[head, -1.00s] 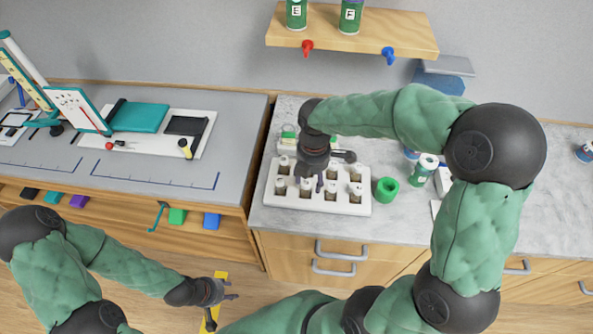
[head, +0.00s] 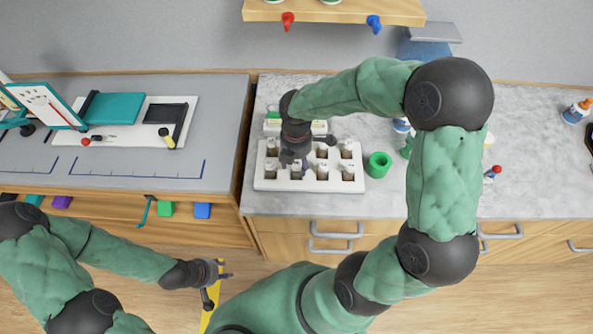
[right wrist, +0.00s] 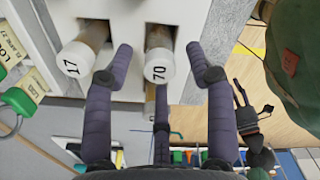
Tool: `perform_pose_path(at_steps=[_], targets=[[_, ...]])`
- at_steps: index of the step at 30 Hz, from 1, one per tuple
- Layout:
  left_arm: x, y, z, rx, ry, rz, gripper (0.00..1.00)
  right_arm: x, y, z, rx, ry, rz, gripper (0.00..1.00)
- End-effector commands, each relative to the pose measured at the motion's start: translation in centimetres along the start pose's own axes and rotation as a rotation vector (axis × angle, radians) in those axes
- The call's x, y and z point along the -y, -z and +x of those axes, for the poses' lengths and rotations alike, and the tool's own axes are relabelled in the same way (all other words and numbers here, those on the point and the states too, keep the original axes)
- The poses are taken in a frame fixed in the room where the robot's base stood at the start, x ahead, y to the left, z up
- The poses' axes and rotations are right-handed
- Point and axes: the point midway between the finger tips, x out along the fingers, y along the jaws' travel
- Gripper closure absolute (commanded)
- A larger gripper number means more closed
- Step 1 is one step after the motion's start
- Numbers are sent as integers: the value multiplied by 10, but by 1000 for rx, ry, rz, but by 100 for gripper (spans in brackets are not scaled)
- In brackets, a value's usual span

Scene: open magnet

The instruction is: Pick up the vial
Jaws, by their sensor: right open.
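A white rack (head: 330,187) stands on the marble counter and holds several white-capped vials. In the right wrist view a vial with the cap label 70 (right wrist: 159,68) and one with the label 17 (right wrist: 76,60) stand in the rack's slots. My right gripper (head: 299,163) is over the rack and hides part of it. In the right wrist view its open fingers (right wrist: 160,58) have the 70 vial's cap between them, with a gap on each side. My left gripper (head: 226,268) is open and empty, low in front of the drawers, away from the rack.
A green ring-shaped holder (head: 378,165) stands just right of the rack. Green-marked items (head: 272,121) sit behind it. A wooden shelf (head: 340,11) is on the wall above. The grey bench (head: 120,172) at left holds a teal pad (head: 115,106).

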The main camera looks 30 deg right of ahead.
Motion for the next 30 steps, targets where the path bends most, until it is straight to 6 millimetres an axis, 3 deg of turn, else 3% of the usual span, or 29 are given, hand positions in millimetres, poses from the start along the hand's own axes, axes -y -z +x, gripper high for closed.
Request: perform_pose_path(at_steps=[6, 14, 20, 30], targets=[[3, 0, 9, 0, 0, 0, 60, 1, 0, 32, 0, 1, 1, 44], [3, 0, 9, 0, 0, 0, 60, 1, 0, 34, 0, 0, 0, 44], [3, 0, 9, 0, 0, 0, 60, 1, 0, 33, 0, 0, 0, 100], [3, 0, 9, 0, 0, 0, 60, 1, 0, 33, 0, 0, 0, 100]])
